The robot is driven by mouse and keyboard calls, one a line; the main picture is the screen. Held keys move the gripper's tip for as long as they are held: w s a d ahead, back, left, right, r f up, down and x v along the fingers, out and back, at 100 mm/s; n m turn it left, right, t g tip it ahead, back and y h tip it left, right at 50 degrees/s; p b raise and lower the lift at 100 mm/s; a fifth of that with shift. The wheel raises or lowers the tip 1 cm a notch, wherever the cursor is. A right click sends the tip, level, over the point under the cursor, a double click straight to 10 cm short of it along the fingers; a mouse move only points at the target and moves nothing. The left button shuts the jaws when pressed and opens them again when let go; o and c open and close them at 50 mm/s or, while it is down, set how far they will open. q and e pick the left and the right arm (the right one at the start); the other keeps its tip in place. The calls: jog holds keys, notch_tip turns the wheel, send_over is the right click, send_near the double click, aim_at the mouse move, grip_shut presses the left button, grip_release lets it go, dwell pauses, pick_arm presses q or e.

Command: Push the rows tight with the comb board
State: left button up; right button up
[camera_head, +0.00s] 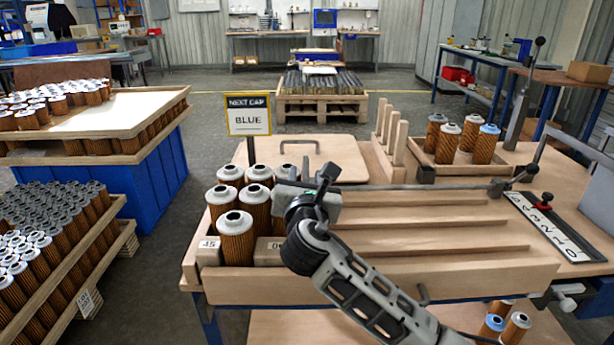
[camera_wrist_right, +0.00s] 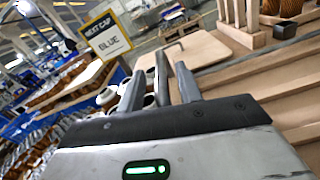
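A wooden bench rack (camera_head: 430,250) with long ridges between its rows fills the middle of the head view. Several orange pleated cartridges with white caps (camera_head: 236,238) stand upright, clustered at its left end. A wooden piece with upright teeth (camera_head: 400,142), which looks like the comb board, stands behind the rack; it also shows in the wrist view (camera_wrist_right: 237,15). My right gripper (camera_head: 290,185) is over the rack's left part, close to the rear cartridges. In the wrist view its fingers (camera_wrist_right: 162,85) are apart, with cartridge caps visible beyond them. My left gripper is out of view.
A "NEXT CAP BLUE" sign (camera_head: 248,115) stands behind the cartridges. A flat board with a handle (camera_head: 325,165) lies behind the rack. A tray (camera_head: 470,168) of capped cartridges is at back right. A thin dark rod (camera_head: 440,187) crosses above the rack. The rack's right rows are empty.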

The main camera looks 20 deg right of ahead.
jog(key=shift+s, duration=0.2)
jog(key=p+v, duration=0.1)
jog(key=v, duration=1.4)
jog(key=shift+s, duration=0.25)
jog(key=shift+a, duration=0.15)
